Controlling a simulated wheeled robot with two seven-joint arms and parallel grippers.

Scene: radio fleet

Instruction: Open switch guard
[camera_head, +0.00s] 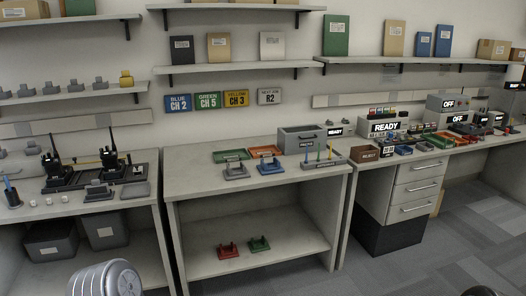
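No switch guard can be made out clearly at this size. Two grey boxes on the right-hand bench carry "OFF" labels: a rear box (447,104) and a front box (459,118). Small details on these boxes are too small to tell. Neither of my grippers is in view. A rounded grey part at the bottom left looks like a link of my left arm, well away from the boxes.
The middle bench (190,173) holds small stands, trays and a grey bin (302,139). Two black radios (113,156) stand on the left bench. A drawer unit (415,186) is under the right bench. Carpeted floor (400,268) is clear in front of it.

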